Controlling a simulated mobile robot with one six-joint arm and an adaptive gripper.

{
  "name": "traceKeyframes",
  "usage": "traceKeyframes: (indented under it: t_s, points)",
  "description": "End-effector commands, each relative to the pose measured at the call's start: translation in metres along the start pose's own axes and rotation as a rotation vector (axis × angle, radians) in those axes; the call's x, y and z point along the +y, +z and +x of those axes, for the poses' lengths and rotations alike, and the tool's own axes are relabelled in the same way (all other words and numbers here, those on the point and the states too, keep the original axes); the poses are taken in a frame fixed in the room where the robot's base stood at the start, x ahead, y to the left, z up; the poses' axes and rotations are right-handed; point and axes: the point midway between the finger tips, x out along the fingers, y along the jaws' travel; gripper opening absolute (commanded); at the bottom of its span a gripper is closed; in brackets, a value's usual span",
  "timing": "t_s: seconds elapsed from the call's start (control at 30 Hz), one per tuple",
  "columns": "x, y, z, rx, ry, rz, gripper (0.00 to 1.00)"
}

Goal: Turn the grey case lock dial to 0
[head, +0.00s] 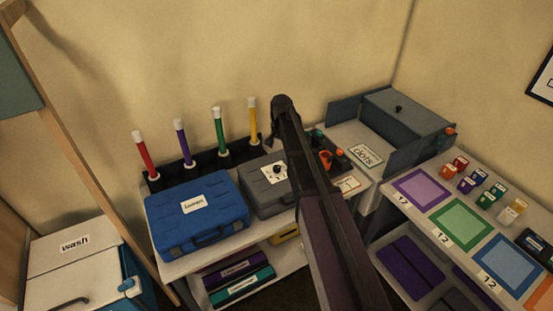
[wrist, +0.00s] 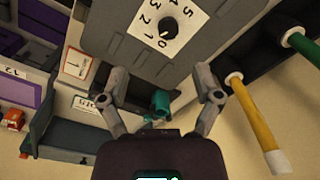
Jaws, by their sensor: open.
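The grey case (head: 262,196) lies on the shelf top beside the blue case. On it is a white plate (head: 268,177) with a small black dial (head: 277,169). In the wrist view the dial (wrist: 168,28) is at the top, ringed by printed digits; the 0 is just below it in the picture. Which digit the dial points to is too small to tell. My gripper (wrist: 163,85) is open, its fingers spread below the dial in that view and apart from it.
The blue case (head: 190,222) is left of the grey case, with several coloured capped tubes (head: 219,130) standing behind. A teal object (wrist: 160,103) shows between my fingers, farther off. A tray of small items (head: 340,158) and a grey box (head: 405,112) are to the right.

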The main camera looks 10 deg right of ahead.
Motion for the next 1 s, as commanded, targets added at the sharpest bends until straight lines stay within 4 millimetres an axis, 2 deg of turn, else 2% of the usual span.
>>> traceKeyframes:
  t_s: [0.03, 0.2, 0.67, 1.0]
  points:
    - [-0.006, -0.009, -0.009, 0.000, -0.001, 0.015, 0.82]
    - [-0.012, -0.018, -0.013, 0.000, -0.003, 0.045, 0.82]
    - [-0.013, -0.017, -0.011, 0.000, -0.003, 0.047, 0.82]
    - [-0.013, -0.017, 0.004, 0.000, -0.003, 0.046, 0.82]
